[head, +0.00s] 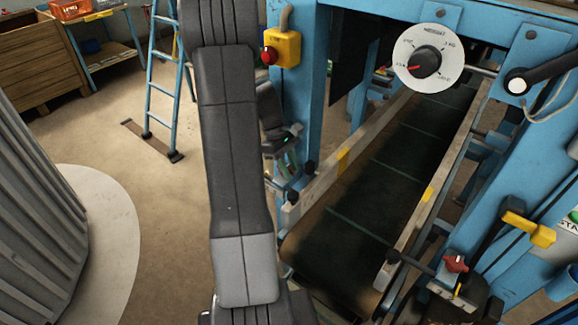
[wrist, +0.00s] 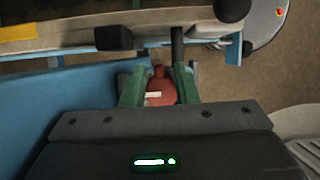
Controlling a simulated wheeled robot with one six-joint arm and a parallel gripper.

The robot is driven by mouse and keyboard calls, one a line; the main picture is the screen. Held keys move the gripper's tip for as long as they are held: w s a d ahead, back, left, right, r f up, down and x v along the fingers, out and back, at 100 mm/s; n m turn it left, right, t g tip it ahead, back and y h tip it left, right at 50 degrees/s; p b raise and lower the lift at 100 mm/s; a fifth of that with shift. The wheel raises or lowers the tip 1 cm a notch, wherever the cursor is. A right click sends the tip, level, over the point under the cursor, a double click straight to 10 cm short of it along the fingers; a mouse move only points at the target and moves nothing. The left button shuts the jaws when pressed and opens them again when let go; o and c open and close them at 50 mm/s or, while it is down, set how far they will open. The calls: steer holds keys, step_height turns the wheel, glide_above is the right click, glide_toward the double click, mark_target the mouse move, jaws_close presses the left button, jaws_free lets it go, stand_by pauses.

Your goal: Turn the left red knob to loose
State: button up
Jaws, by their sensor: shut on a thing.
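The left red knob (wrist: 161,88) shows in the wrist view, with a small pale mark on its near left side. My gripper (wrist: 158,76) has its two green fingers on either side of the knob, shut on it. In the head view my gripper (head: 287,163) is beside the left side of the conveyor, partly behind my arm, and the left knob is hidden there. The other red knob (head: 456,263) sits on a bracket at the right side of the conveyor. I cannot read any loose or tight marking at the left knob.
The dark conveyor belt (head: 380,185) runs between pale side rails within a blue frame (head: 297,100). A round white dial (head: 404,72) hangs above it. A yellow box (head: 287,48) with a red button is on the left post. A blue ladder (head: 163,75) stands behind on open floor.

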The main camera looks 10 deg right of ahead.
steer(key=n, duration=0.2)
steer(key=n+t+h, duration=0.1)
steer(key=n, duration=0.1)
steer(key=shift+w+d+b, duration=0.15)
steer(key=shift+w+b, duration=0.05)
steer(key=shift+b, duration=0.1)
steer(key=n+t, duration=0.1)
steer(key=n, duration=0.2)
steer(key=shift+w+n+h, duration=0.15)
steer(key=shift+n+h, duration=0.15)
steer(key=shift+n, duration=0.1)
steer(key=n+t, duration=0.1)
steer(key=n, duration=0.2)
steer(key=shift+w+d+r+t, duration=0.1)
steer(key=shift+w+t, duration=0.1)
steer(key=shift+t, duration=0.2)
steer(key=shift+w+n+t+p, duration=0.2)
steer(key=shift+n+t+p, duration=0.35)
steer(key=shift+n, duration=1.35)
steer(key=o, duration=0.9)
